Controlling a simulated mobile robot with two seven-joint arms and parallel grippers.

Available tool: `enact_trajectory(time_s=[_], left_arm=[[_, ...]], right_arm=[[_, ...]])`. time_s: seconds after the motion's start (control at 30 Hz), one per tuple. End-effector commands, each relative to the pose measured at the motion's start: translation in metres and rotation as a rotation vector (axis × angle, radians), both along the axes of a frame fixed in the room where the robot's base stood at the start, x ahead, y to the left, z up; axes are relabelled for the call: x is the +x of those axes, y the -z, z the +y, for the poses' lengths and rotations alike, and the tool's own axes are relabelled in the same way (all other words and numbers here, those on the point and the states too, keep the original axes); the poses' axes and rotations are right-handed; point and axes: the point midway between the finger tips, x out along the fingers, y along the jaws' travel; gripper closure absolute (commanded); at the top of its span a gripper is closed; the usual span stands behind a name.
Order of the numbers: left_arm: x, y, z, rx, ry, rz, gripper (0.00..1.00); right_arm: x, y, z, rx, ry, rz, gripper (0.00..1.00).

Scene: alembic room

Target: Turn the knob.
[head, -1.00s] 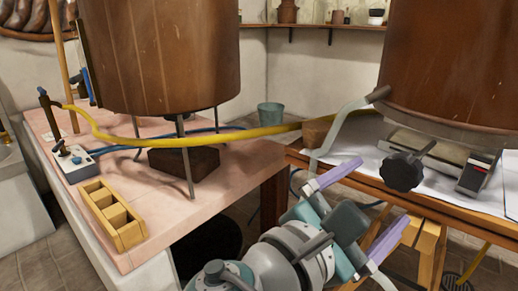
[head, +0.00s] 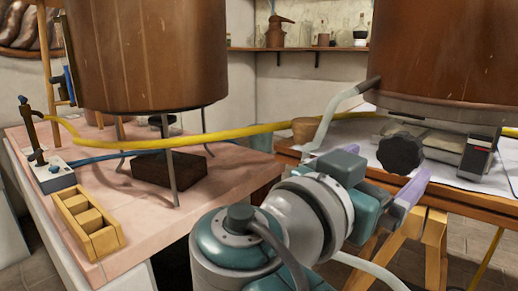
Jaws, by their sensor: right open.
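The black lobed knob (head: 400,153) is at the right, below the right copper vessel, at the front of the burner unit (head: 446,148) on the right table. My right gripper (head: 388,161) reaches up from the bottom of the picture. Its two pale purple fingers are spread apart and empty. In the picture the knob lies between and just beyond the fingertips; I cannot tell whether they touch it. My arm and gripper body hide part of the table's front edge. My left gripper is not in view.
A yellow hose (head: 220,136) crosses behind my gripper to the right table (head: 470,206). A cork-like stopper (head: 304,130) is left of the knob. The left table (head: 130,205) holds another vessel and a wooden block rack (head: 88,224).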

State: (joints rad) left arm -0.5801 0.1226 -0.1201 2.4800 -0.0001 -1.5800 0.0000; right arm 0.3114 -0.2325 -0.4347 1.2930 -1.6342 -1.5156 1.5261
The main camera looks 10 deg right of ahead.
Motion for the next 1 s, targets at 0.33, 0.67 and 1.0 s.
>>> enact_trajectory(time_s=[0.33, 0.67, 1.0], left_arm=[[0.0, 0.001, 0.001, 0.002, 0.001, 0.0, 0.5], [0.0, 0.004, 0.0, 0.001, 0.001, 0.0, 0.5], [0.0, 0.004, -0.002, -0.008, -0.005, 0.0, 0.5]], right_arm=[[0.019, -0.002, -0.035, 0.031, 0.004, -0.063, 0.0], [0.046, -0.001, -0.08, 0.033, 0.002, -0.061, 0.0], [0.05, -0.001, -0.087, 0.033, 0.001, -0.06, 0.0]])
